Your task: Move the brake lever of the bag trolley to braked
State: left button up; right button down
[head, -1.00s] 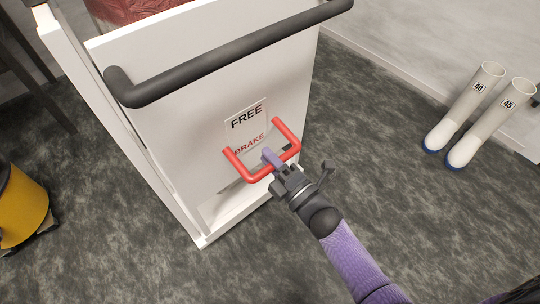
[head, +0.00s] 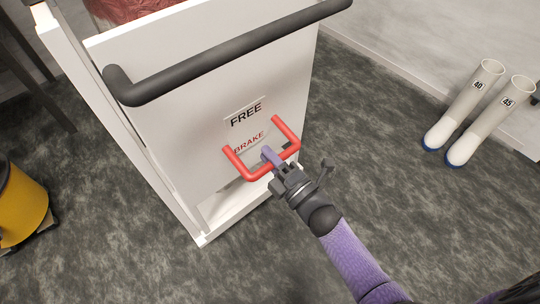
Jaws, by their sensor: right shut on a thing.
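The bag trolley (head: 190,130) is a white cart with a thick black push handle (head: 210,62) across its top. Its brake lever (head: 237,165) is a red U-shaped bar on the end panel, beside the BRAKE marking. A label reading FREE (head: 245,115) sits above BRAKE. My right gripper (head: 271,160) comes from the lower right and is shut on the lever's crossbar, near its middle. My left gripper is not in view.
Two white boots (head: 465,105), (head: 492,120) with blue soles, marked 40 and 45, stand at the right by the wall. A yellow bin-like object (head: 20,208) is at the lower left. Dark mottled floor around the trolley is open.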

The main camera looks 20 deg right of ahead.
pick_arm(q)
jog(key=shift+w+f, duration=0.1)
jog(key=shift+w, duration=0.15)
pick_arm(e)
jog(key=shift+r, duration=0.15)
jog(key=c, duration=0.5)
grip_release()
jog(key=shift+w, duration=0.1)
jog(key=shift+c, duration=0.2)
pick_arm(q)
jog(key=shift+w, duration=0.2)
